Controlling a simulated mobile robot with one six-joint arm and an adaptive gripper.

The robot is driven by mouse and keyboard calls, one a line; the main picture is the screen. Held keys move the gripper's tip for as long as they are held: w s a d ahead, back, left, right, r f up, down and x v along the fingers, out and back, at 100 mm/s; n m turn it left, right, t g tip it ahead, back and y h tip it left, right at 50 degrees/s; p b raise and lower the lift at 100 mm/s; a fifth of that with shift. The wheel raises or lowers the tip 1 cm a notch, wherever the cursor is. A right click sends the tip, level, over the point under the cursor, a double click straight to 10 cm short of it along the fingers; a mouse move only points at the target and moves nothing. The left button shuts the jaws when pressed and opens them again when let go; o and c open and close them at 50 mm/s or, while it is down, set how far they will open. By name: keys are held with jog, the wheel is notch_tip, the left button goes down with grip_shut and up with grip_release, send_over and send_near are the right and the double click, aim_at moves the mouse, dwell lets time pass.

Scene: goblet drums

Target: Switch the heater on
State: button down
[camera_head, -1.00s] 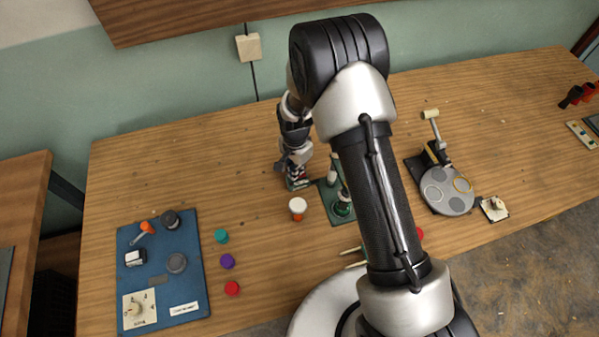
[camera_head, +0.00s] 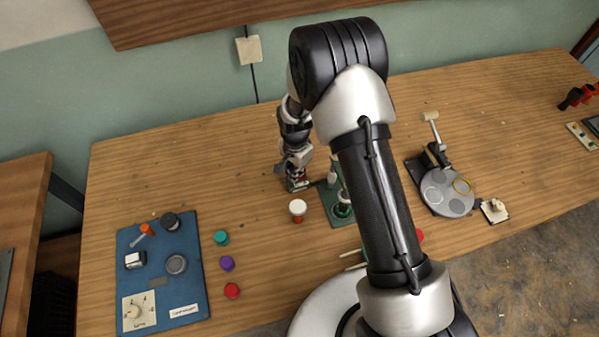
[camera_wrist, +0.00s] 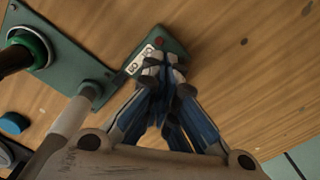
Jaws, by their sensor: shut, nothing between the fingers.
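In the wrist view, a small dark green box (camera_wrist: 178,45) with a white label and a small red spot on top lies on the table. My gripper (camera_wrist: 165,66) is shut and empty, with its fingertips over the box and the label. The fingers hide part of both, and I cannot tell whether they touch it. In the head view, my gripper (camera_head: 297,178) is low over the same box (camera_head: 297,186). A green base plate (camera_head: 330,212) with a round fitting adjoins the box. I cannot tell for certain which part is the heater, nor whether a switch is pressed.
A white-capped jar (camera_head: 298,209) stands in front of my gripper. Teal (camera_head: 221,238), purple (camera_head: 227,263) and red (camera_head: 232,290) pieces lie left of it. A blue board (camera_head: 185,255) with a dial is further left. A grey disc device (camera_head: 447,192) stands right.

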jog(key=shift+r+p, duration=0.45)
jog(key=shift+p, duration=0.45)
jog(key=shift+s+d+r+p, duration=0.15)
jog(key=shift+r+p, duration=0.4)
jog(key=shift+r, duration=0.35)
jog(key=shift+r+p, duration=0.85)
jog(key=shift+r, duration=0.55)
